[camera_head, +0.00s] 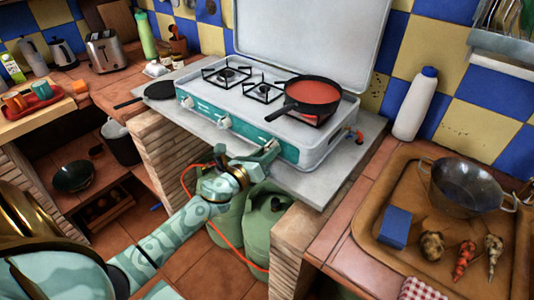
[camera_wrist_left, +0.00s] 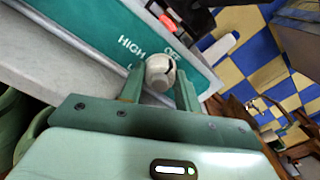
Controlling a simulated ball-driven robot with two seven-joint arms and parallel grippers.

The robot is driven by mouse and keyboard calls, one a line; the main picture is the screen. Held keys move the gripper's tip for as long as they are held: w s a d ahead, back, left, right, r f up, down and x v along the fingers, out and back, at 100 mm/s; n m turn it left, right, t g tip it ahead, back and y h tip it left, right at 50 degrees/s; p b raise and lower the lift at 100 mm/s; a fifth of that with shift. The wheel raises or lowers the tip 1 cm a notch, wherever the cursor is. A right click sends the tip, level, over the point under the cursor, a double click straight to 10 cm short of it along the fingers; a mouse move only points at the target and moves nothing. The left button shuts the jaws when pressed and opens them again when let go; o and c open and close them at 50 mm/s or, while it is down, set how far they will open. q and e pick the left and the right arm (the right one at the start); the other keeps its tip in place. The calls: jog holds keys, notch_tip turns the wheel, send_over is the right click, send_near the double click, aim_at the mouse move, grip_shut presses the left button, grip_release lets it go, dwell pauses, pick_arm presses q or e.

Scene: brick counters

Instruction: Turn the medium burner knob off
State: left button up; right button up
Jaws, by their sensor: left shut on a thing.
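The camping stove (camera_head: 290,140) has a teal front panel with white knobs. Two of them show in the head view, a left knob (camera_head: 187,102) and a middle knob (camera_head: 224,122). My left gripper (camera_head: 270,148) is at the right part of the panel and hides what is behind it. In the left wrist view, its fingers (camera_wrist_left: 159,88) are shut around a white burner knob (camera_wrist_left: 158,73) with a dark mark. The words HIGH and OFF show beside this knob; the mark's exact setting is hard to read. My right gripper is not in view.
A pan with red contents (camera_head: 312,92) sits on the right burner. Green gas bottles (camera_head: 265,222) with an orange hose stand below the counter. A white bottle (camera_head: 415,105) and a wooden tray (camera_head: 375,215) with a metal bowl (camera_head: 465,185) are at the right.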

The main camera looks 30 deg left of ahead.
pick_arm(q)
jog(key=shift+f+m, duration=0.15)
jog(key=shift+m, duration=0.15)
jog(key=o, duration=1)
jog(key=s, duration=0.5)
jog(key=s+a+b, duration=0.1)
jog(key=s, duration=1)
jog(key=shift+s+a+b, duration=0.15)
jog(key=shift+b, duration=0.25)
